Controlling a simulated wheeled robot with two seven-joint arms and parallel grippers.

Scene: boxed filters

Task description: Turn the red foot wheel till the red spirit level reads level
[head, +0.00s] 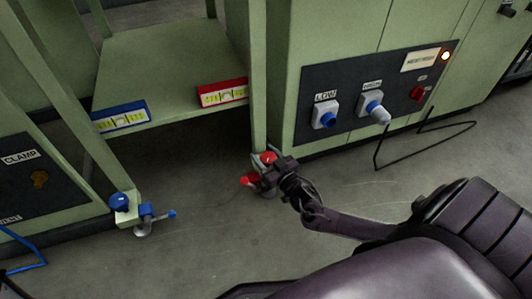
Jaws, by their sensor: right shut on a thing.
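The red foot wheel (250,179) is at the foot of the right table leg, low near the floor. My right gripper (266,176) is at that foot, shut on the red foot wheel, and hides part of it. The red spirit level (223,92) sits on the front edge of the green shelf, at its right end. Its pale vial strip faces me, but the bubble is too small to read for certain. My left gripper is not in view.
A blue spirit level (121,117) is at the shelf's left end, and a blue foot wheel (147,213) is at the left leg. A green cabinet with a dark socket panel (347,112) stands right.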

